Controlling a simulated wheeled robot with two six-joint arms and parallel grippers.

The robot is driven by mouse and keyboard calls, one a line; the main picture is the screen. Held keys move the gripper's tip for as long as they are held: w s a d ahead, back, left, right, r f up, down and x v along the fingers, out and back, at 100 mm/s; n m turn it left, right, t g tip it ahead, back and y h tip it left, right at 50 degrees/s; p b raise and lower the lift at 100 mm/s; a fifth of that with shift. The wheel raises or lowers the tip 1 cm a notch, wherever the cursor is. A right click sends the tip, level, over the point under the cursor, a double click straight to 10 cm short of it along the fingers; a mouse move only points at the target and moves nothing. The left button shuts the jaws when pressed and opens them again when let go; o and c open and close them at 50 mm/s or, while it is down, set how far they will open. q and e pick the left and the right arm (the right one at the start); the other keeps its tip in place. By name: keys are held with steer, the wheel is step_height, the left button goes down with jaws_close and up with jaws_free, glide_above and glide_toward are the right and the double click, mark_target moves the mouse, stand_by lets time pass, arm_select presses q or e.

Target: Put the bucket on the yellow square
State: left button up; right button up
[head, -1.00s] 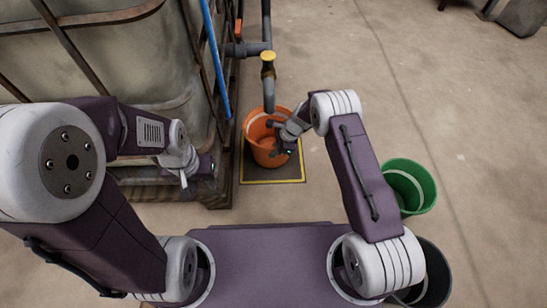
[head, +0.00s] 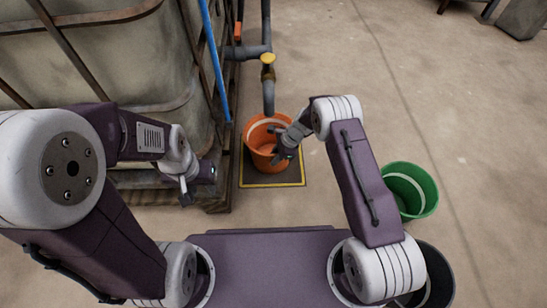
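The orange bucket (head: 258,153) is upright over the dark floor square with a yellow border (head: 295,184), towards its left and back part. Its base is inside the border as seen from above. I cannot tell whether it touches the floor. My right gripper (head: 279,147) is at the bucket's right rim and looks shut on it, though the fingers are small and dark against the bucket. My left gripper (head: 197,183) is empty and looks open beside the pallet, left of the square and apart from the bucket.
A large caged tank (head: 110,55) on a pallet stands at the left. A grey pipe with a yellow cap (head: 267,58) comes down just behind the bucket. A green bucket (head: 425,186) and a black bucket (head: 437,275) stand at the right. Open floor lies beyond.

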steer(key=p+v, duration=0.5)
steer(key=v, duration=0.5)
steer(key=shift+r+p, duration=0.3)
steer(key=shift+r, duration=0.1)
steer(key=shift+d, duration=0.1)
steer(key=s+d+r+n+h, duration=0.1)
steer(key=s+d+r+n, duration=0.25)
steer(key=r, duration=0.25)
steer(key=s+d+r+n+h, duration=0.1)
steer(key=s+d+r+n, duration=0.1)
steer(key=s+r+n, duration=0.3)
steer(key=s+d+r+n+h, duration=0.1)
steer(key=s+d+r+n, duration=0.1)
steer(key=s, duration=0.4)
steer(key=s+d+r+n+h, duration=0.1)
steer(key=s+d+r+n, duration=0.2)
steer(key=s+r+n, duration=0.2)
steer(key=s+n, duration=0.1)
steer(key=s, duration=0.1)
steer(key=shift+s+d+r+t, duration=0.15)
steer(key=shift+s+d+t, duration=0.15)
steer(key=shift+s, duration=0.05)
